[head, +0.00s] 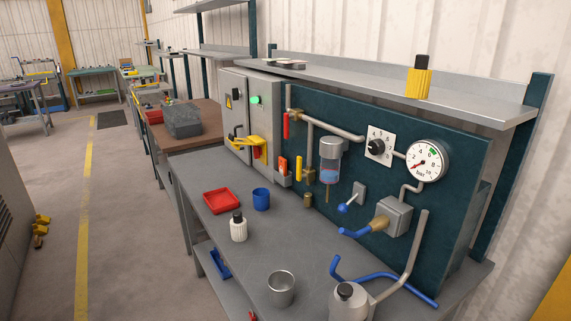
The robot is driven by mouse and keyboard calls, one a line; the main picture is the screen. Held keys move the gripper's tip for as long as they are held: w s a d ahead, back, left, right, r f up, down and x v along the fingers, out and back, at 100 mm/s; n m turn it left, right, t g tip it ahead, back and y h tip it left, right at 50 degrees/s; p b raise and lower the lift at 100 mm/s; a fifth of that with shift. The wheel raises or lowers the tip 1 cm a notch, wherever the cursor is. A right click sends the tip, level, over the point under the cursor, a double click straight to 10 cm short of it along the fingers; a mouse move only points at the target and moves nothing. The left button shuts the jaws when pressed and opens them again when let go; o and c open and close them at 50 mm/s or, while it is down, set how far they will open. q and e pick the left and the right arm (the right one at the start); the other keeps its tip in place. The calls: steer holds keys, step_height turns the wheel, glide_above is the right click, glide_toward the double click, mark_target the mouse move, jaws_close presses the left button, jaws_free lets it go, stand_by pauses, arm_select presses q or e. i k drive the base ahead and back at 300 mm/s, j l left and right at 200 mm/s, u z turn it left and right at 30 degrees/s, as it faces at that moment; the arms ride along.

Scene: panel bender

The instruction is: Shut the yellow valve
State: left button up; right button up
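The yellow valve's lever (299,168) hangs upright on the dark teal panel, left of the glass filter bowl. Its brass body (309,176) sits at the lower end of a short vertical pipe (310,144). The lever runs roughly parallel to that pipe. Neither of my grippers shows in the head view.
A red lever (286,125) hangs up and left of the yellow one. The filter bowl (329,161), a dial (377,147), a pressure gauge (426,162) and a blue-handled lever (355,232) are to the right. A red tray (221,201), blue cup (261,199) and white bottle (238,228) stand on the bench.

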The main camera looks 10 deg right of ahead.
mark_target(300, 177)
steer(key=i+j+z, duration=0.3)
steer(key=j, duration=0.35)
steer(key=i+j+z, duration=0.15)
steer(key=j, duration=0.25)
steer(key=i+j+z, duration=0.15)
steer(key=j, duration=0.2)
steer(key=i+j+z, duration=0.15)
steer(key=j, duration=0.25)
steer(key=i+j+z, duration=0.15)
steer(key=j, duration=0.25)
steer(key=k, duration=0.05)
